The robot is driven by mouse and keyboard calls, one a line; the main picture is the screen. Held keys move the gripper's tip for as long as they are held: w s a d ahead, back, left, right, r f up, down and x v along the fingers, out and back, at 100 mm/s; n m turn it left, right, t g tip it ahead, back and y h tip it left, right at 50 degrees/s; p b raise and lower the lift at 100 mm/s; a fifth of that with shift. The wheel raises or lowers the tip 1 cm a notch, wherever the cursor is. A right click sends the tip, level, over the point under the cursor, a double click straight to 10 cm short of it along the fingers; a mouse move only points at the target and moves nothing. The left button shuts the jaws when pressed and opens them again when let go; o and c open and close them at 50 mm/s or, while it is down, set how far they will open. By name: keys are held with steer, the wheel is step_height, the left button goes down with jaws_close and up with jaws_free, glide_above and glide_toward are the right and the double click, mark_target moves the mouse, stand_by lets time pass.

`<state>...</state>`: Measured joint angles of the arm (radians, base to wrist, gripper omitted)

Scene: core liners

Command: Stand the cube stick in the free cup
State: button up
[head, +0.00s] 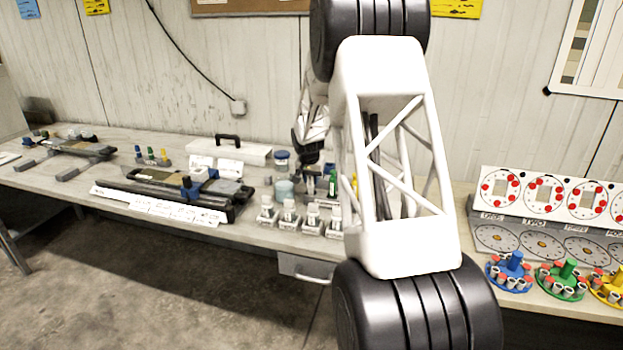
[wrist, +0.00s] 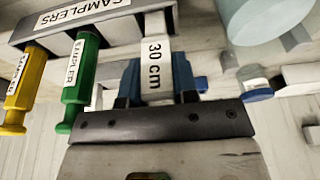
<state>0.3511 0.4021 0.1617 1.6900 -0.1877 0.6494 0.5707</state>
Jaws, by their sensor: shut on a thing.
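In the wrist view, my gripper (wrist: 157,88) has its blue fingertips on either side of a pale grey piece labelled "30 cm" (wrist: 155,58) and is shut on it. I cannot tell whether this piece is the cube stick. In the head view, my gripper (head: 308,152) is over the back part of the bench, partly behind my white arm. What it holds is not clear there. Several small pale holders with white tops (head: 290,210) stand in a row at the bench's front edge. I cannot make out which cup is free.
A grey rack marked SAMPLERS (wrist: 120,12) holds a green sampler (wrist: 80,80) and a yellow sampler (wrist: 25,85) beside my gripper. A pale round jar (wrist: 265,25) is at the upper right. Blue (head: 511,270), green (head: 563,277) and yellow carousels stand at the right.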

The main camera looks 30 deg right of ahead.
steer(key=o, duration=0.9)
steer(key=shift+r, duration=3.5)
